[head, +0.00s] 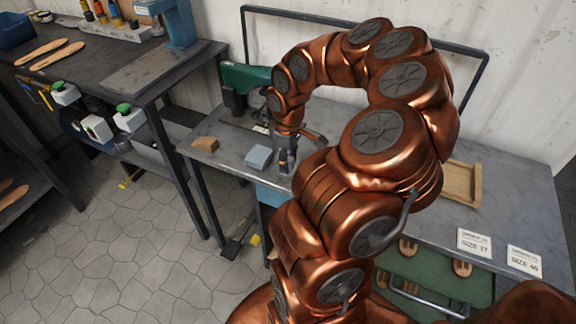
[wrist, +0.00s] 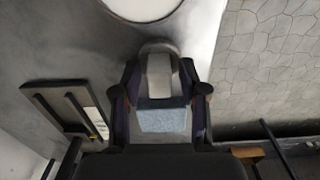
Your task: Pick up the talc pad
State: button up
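The talc pad appears to be the small pale blue-grey block (head: 258,157) lying on the grey bench, near its front left edge. My gripper (head: 286,160) points down just right of it in the head view. In the wrist view, a blue, rough-textured face that looks like the pad (wrist: 162,119) shows between the two dark fingers of my gripper (wrist: 159,82). The fingers are apart, with narrow gaps beside this face. A grey rounded piece lies beyond it between the fingers; I cannot tell what it is.
A brown block (head: 205,143) lies at the bench's left corner. A green machine (head: 245,78) stands behind my gripper. A wooden tray (head: 462,184) and size cards (head: 474,241) are to the right. A dark slatted piece (wrist: 70,108) is left in the wrist view.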

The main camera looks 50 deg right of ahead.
grip_shut()
dwell(0.3)
jog(key=shift+r+b, duration=0.3)
jog(key=shift+r, duration=1.55)
jog(key=shift+s+a+b, duration=0.35)
jog(key=shift+s+a, duration=0.45)
jog(key=shift+s, duration=0.35)
jog(key=s+a+r+b, duration=0.1)
jog(key=s+a+b, duration=0.1)
jog(key=s+a, duration=0.6)
jog(key=s, duration=0.2)
jog(key=shift+s+r, duration=0.15)
jog(key=shift+s, duration=0.15)
jog(key=shift+c, duration=2)
grip_release()
grip_shut()
